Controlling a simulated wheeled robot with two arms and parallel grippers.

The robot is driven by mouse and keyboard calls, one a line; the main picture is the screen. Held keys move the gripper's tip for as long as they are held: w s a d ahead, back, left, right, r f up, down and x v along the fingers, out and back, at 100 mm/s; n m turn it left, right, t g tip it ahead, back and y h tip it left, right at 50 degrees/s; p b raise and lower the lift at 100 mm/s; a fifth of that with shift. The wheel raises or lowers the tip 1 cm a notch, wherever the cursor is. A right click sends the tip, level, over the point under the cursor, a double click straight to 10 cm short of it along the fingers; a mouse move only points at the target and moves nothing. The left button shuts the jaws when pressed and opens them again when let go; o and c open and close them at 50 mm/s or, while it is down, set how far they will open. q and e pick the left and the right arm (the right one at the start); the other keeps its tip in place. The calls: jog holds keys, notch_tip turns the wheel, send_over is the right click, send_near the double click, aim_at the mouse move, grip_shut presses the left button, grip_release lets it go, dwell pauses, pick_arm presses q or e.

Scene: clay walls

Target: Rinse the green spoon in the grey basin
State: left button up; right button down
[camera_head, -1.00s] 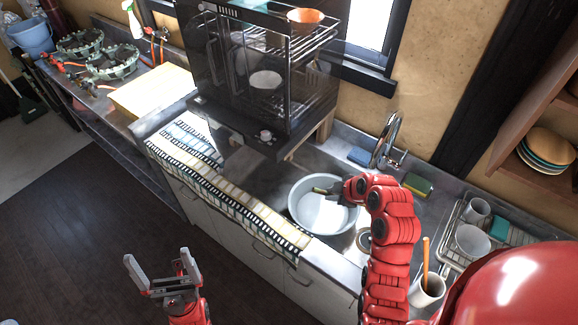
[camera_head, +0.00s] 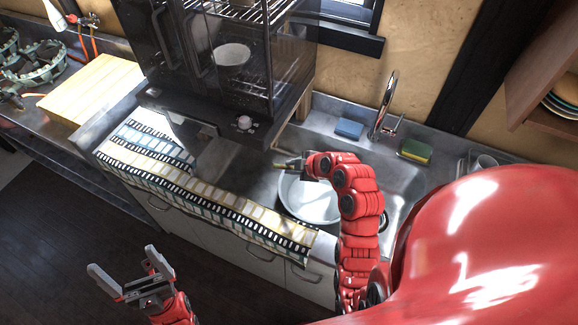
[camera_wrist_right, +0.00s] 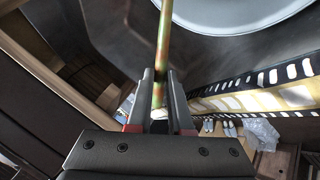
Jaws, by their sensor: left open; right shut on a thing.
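The grey basin (camera_head: 312,208) sits in the sink, a round pale bowl. My right gripper (camera_head: 303,167) is over the basin's back left part and hides some of its rim. It is shut on a thin greenish stick-like thing, the green spoon (camera_head: 284,166), which points left past the rim. In the right wrist view the spoon (camera_wrist_right: 163,45) runs up from between the fingers, with brownish patches, and its far end is out of frame. The basin (camera_wrist_right: 240,12) shows beside it at the top. My left gripper (camera_head: 133,277) is open and empty, low in front of the counter.
A tap (camera_head: 385,108), a blue sponge (camera_head: 349,128) and a green-yellow sponge (camera_head: 415,150) stand behind the sink. A dark glass-fronted cabinet (camera_head: 230,70) rises behind left. A patterned cloth (camera_head: 200,190) lies along the counter front. My red body covers the right side.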

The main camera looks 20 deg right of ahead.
notch_tip(320, 180, down, 13)
jog(key=d+b, duration=0.1)
jog(key=b, duration=0.7)
jog(key=shift+s+d+b, duration=0.35)
jog(key=shift+d, duration=0.05)
dwell(2.0)
notch_tip(320, 180, up, 14)
jog(key=p, duration=0.3)
jog(key=shift+r, duration=0.2)
dwell(0.8)
dwell(1.9)
jog(key=shift+r+p, duration=0.35)
jog(key=shift+r, duration=1.65)
